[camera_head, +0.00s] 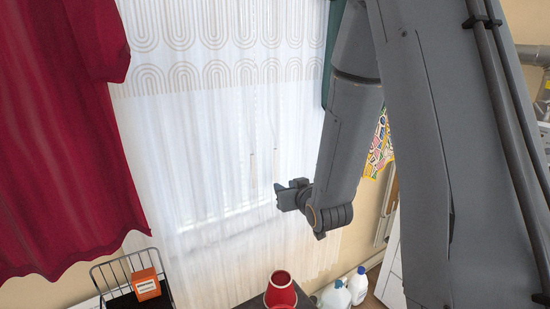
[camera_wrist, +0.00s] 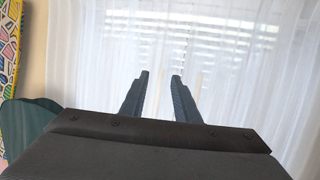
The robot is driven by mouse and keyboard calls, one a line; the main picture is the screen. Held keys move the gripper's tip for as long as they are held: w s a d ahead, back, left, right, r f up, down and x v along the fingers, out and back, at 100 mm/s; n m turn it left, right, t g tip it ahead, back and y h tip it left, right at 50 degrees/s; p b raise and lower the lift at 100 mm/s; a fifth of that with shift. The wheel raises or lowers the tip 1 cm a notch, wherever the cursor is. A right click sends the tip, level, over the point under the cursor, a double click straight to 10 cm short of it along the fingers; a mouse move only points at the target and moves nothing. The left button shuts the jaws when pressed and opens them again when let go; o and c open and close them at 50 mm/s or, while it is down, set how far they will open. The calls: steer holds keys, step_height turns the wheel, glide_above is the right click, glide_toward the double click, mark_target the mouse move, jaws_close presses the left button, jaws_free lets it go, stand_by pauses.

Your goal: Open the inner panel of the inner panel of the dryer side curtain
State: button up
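The inner panel is a sheer white curtain (camera_head: 215,130) with looped arch patterns along its upper part. It hangs across the window in the head view and fills most of the wrist view (camera_wrist: 105,60). My gripper (camera_head: 280,194) is in front of the curtain's right part, at about the height of the window's lower edge. In the wrist view the two fingers of my gripper (camera_wrist: 160,76) point at the sheer cloth with a gap between them. I see no cloth between the fingers. Whether the fingertips touch the curtain cannot be told.
A red curtain (camera_head: 60,140) hangs at the left. A teal curtain (camera_wrist: 30,122) is at the wrist view's left. Below are a wire rack (camera_head: 112,272) with an orange box (camera_head: 146,284), a red container (camera_head: 281,291) and white bottles (camera_head: 357,285).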

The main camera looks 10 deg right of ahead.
mark_target(276, 160)
steer(key=w+r+t+p, duration=0.1)
steer(key=w, duration=0.2)
steer(key=w+r+t+p, duration=0.1)
steer(key=w+r, duration=0.1)
steer(key=w, duration=0.1)
steer(key=w+a+r+t+y+p, duration=0.1)
steer(key=w+r, duration=0.1)
steer(key=w, duration=0.1)
steer(key=shift+w+a, duration=0.1)
jaws_close()
